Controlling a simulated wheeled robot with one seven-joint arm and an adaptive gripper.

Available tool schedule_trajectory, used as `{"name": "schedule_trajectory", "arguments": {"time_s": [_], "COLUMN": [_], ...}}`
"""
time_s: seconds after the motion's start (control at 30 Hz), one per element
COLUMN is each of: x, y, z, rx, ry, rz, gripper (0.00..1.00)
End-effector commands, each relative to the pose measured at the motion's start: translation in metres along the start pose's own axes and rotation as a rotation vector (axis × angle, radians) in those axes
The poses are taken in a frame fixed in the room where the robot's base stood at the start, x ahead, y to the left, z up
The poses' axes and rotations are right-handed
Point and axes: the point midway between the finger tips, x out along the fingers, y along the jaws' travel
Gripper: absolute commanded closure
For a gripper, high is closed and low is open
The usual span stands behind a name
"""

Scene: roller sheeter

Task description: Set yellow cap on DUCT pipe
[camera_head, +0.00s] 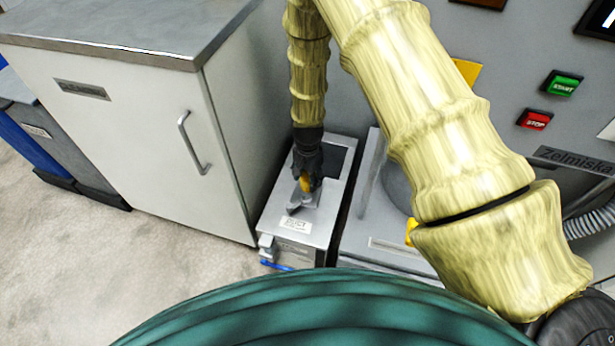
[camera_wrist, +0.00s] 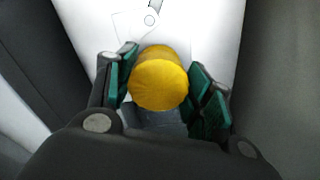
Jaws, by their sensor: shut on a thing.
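My gripper (camera_head: 306,180) points down over a low steel box (camera_head: 272,222) between the cabinet and the machine. It is shut on the yellow cap (camera_head: 306,184). In the wrist view the cap (camera_wrist: 159,82) is a round yellow disc between the green finger pads (camera_wrist: 163,90). A grey piece (camera_wrist: 155,119) shows just below the cap in that view; I cannot tell whether they touch. In the head view a small grey fitting (camera_head: 296,207) is on the box top just below the cap. I cannot make out which part is the DUCT pipe.
A white cabinet (camera_head: 130,125) with a steel top stands close on the left. The grey machine with green START (camera_head: 562,84) and red STOP (camera_head: 535,120) buttons is on the right. Another yellow piece (camera_head: 411,232) shows beside my arm. The floor at the lower left is clear.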

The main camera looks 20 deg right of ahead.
Motion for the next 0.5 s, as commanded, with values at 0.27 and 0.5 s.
{"name": "schedule_trajectory", "arguments": {"time_s": [0.27, 0.5], "x": [0.0035, 0.0062], "y": [0.0001, 0.0002], "z": [0.0, 0.0], "rx": [0.0, 0.0], "ry": [0.0, 0.0], "rz": [0.0, 0.0], "gripper": [0.72, 0.72]}}
